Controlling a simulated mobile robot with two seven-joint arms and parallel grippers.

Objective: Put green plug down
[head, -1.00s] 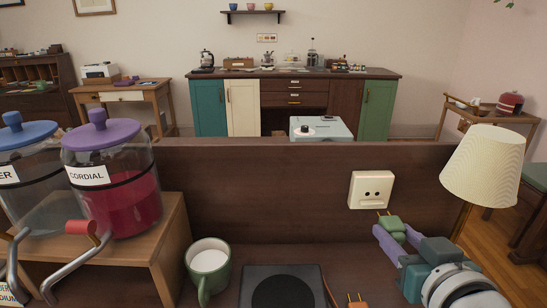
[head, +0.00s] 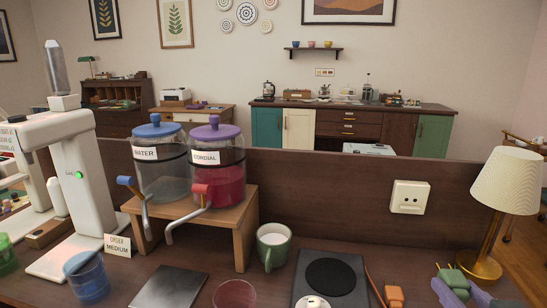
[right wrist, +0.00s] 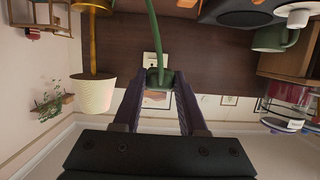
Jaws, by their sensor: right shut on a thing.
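The green plug (head: 453,278) is between the purple fingers of my right gripper (head: 450,289), at the lower right of the head view. The gripper is shut on it, low in front of the white wall socket (head: 410,197) and apart from it. In the right wrist view the green plug (right wrist: 160,78) sits between the fingertips (right wrist: 160,82), with its green cord (right wrist: 155,30) running up to the top edge. Part of the socket (right wrist: 150,59) shows behind it. My left gripper is not in view.
An orange plug (head: 393,296) lies left of my right gripper, beside the black hotplate (head: 352,298). A lamp (head: 507,182) stands close on the right. A green mug (head: 273,256), a red glass (head: 234,295) and the drink dispensers' wooden stand (head: 243,225) are farther left.

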